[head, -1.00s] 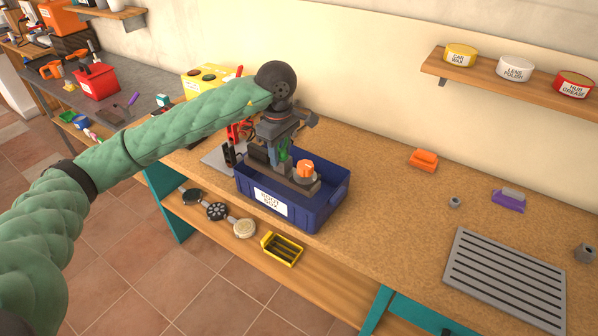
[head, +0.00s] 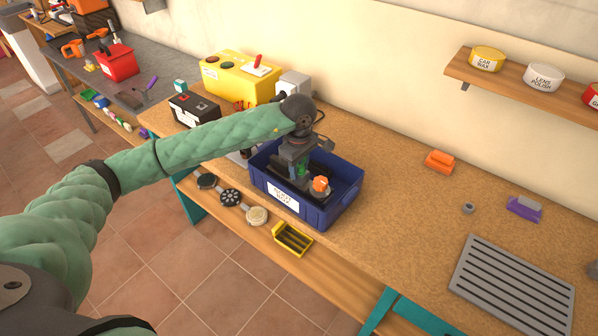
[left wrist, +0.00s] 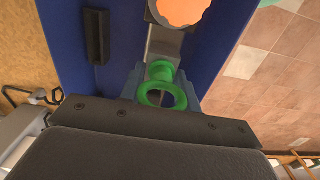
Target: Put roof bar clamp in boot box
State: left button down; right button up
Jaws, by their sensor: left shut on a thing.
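The boot box (head: 335,209) is a blue open bin with a white label on its front, standing near the front edge of the workbench. My left gripper (head: 296,172) points down inside it. It is shut on the roof bar clamp, a grey piece with an orange knob (head: 321,184). In the left wrist view the orange knob (left wrist: 180,10) is at the top, with a green ringed part (left wrist: 162,90) by the fingers and the blue box wall (left wrist: 66,40) beside it. I cannot tell whether the clamp touches the box floor. My right gripper is out of view.
A yellow unit (head: 239,78) and a black case (head: 193,110) stand behind and left of the box. An orange block (head: 439,161), a purple item (head: 524,209) and a slotted grey tray (head: 513,281) lie to the right. A yellow tray (head: 293,238) is on the lower shelf.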

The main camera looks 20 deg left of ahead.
pick_arm(q)
jog(key=shift+f+p, duration=0.6)
jog(key=shift+f, duration=0.8)
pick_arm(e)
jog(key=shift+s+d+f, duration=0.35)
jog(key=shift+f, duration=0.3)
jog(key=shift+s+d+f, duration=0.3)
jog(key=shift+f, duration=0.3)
pick_arm(q)
jog(key=shift+f, duration=0.1)
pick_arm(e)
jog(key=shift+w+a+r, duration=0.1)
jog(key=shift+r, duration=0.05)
pick_arm(q)
jog(key=c, duration=1)
grip_release()
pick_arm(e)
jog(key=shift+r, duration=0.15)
